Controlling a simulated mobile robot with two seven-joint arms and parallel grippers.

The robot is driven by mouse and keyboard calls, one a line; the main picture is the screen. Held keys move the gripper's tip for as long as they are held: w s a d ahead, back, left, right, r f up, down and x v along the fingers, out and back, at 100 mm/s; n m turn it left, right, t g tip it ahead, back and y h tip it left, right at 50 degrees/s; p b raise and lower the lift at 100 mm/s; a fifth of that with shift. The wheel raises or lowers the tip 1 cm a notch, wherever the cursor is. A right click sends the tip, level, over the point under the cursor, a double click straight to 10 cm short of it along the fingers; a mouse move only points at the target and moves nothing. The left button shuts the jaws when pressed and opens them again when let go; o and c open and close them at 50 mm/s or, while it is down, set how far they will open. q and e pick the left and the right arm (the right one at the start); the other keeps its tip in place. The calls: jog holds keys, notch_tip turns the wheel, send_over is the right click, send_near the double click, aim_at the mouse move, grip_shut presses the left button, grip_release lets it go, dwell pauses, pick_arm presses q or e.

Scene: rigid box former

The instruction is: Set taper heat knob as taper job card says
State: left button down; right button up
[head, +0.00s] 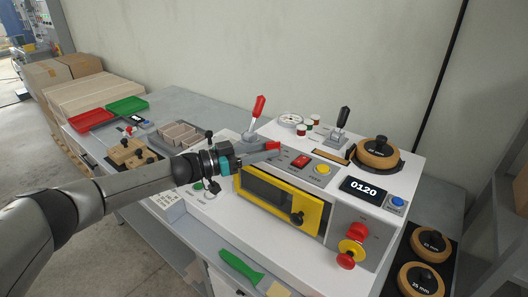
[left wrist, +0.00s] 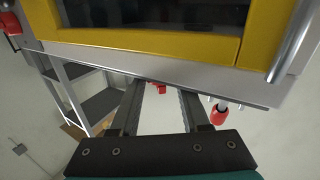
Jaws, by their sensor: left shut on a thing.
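My left gripper (head: 272,147) reaches over the white machine (head: 225,205) from the left. Its fingers are shut on a small red part at their tips, just behind the yellow-framed window (head: 283,206). In the left wrist view this red part (left wrist: 158,88) shows at the far end of the fingers, mostly hidden. I cannot tell whether it is the taper heat knob or how it is turned. A display (head: 362,190) reads 0120. A white sheet or panel with small print (head: 166,205) lies at the machine's left; its text is unreadable. My right gripper is not in view.
A red-handled lever (head: 257,108) and a black-handled lever (head: 343,117) stand behind the gripper. A red switch (head: 300,161) and yellow button (head: 322,169) are close to its right. Red and yellow knobs (head: 350,248) project at the front right. Wooden discs (head: 421,280) lie at right.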

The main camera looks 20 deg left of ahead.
pick_arm(q)
jog(key=c, duration=0.7)
grip_release()
jog(key=v, duration=1.5)
jog(key=shift+s+a, duration=0.1)
jog(key=shift+s, duration=0.05)
